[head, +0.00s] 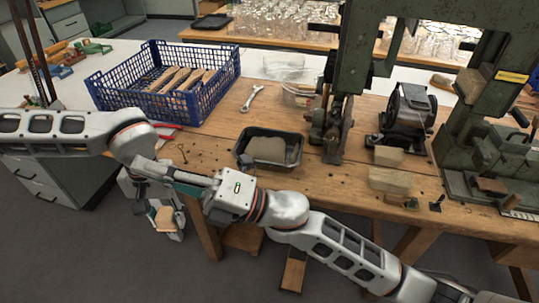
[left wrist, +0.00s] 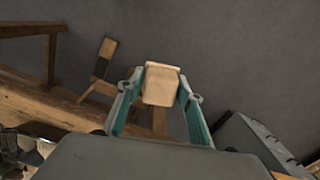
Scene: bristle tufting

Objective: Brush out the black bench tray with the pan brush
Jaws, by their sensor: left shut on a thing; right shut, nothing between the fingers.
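The black bench tray (head: 242,157) sits on the wooden bench in the head view, with a grey-beige mass inside it. My left gripper (head: 165,212) points down off the bench's front edge, left of and lower than the tray. It is shut on a light wooden block, likely the pan brush (head: 165,218). The same block shows between the teal fingers in the left wrist view (left wrist: 161,85); I see no bristles. My right gripper (head: 143,166) reaches in from the right across the bench's front edge. It is shut and empty, close to my left arm.
A blue crate (head: 160,108) with several long wooden pieces stands behind on the left. A wrench (head: 252,98) lies behind the tray. A green press (head: 352,75), a dark motor (head: 405,112) and wooden blocks (head: 390,180) stand right of the tray. Red-handled pliers (head: 166,132) lie near my arms.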

